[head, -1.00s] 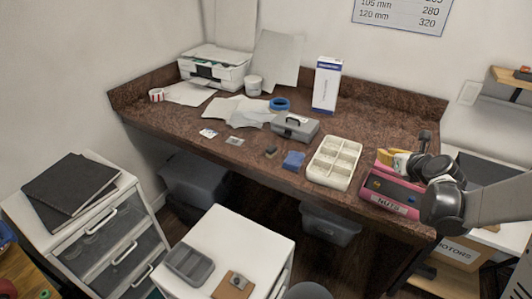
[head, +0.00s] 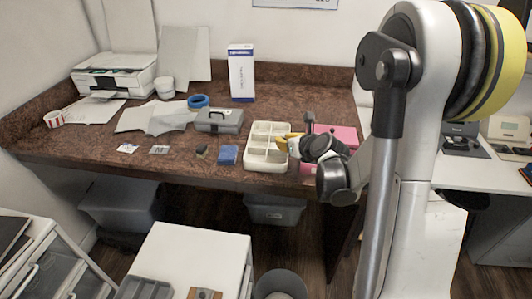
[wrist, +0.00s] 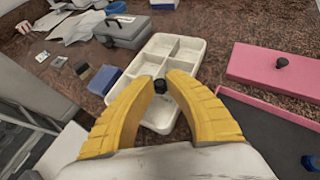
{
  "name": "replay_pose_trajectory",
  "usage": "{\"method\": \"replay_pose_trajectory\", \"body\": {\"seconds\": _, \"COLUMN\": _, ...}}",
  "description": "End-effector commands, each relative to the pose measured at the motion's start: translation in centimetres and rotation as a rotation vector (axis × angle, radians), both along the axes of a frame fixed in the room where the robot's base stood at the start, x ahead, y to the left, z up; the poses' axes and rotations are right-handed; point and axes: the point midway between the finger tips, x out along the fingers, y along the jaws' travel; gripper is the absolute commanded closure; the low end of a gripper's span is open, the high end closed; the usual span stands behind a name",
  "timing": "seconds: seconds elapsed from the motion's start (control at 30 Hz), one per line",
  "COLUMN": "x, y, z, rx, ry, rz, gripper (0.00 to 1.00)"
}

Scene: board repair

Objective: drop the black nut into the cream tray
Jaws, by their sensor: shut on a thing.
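The cream tray (head: 252,160) is a divided box near the front edge of the brown bench. In the wrist view the tray (wrist: 198,48) lies beneath my fingertips. My gripper (head: 284,140) reaches over the tray's right side. Its yellow fingers (wrist: 163,84) are shut on the black nut (wrist: 160,86). The nut is held at the fingertips and appears over the tray's nearer compartments. The exact height above the tray is hard to tell. The fingers hide part of the tray. The nut cannot be made out in the head view.
A pink box (head: 340,134) stands right of the tray; the wrist view shows its pink lid (wrist: 255,67) with a black knob. A blue block (head: 228,155), a small dark block (head: 202,151) and a grey case (head: 218,120) lie left of the tray.

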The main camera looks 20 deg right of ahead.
Motion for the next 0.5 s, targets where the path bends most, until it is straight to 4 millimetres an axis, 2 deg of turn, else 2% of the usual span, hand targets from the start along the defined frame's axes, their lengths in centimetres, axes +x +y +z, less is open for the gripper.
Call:
{"method": "replay_pose_trajectory", "body": {"seconds": 0.07, "x": 0.02, "y": 0.01, "z": -0.64, "rx": 0.000, "ry": 0.000, "rz": 0.000, "gripper": 1.00}}
{"method": "replay_pose_trajectory", "body": {"seconds": 0.3, "x": 0.00, "y": 0.02, "z": -0.56, "rx": 0.000, "ry": 0.000, "rz": 0.000, "gripper": 1.00}}
{"method": "replay_pose_trajectory", "body": {"seconds": 0.33, "x": 0.00, "y": 0.02, "z": -0.56, "rx": 0.000, "ry": 0.000, "rz": 0.000, "gripper": 0.78}}
{"method": "replay_pose_trajectory", "body": {"seconds": 0.4, "x": 0.00, "y": 0.02, "z": -0.56, "rx": 0.000, "ry": 0.000, "rz": 0.000, "gripper": 0.61}}
{"method": "replay_pose_trajectory", "body": {"seconds": 0.5, "x": 0.00, "y": 0.02, "z": -0.56, "rx": 0.000, "ry": 0.000, "rz": 0.000, "gripper": 0.61}}
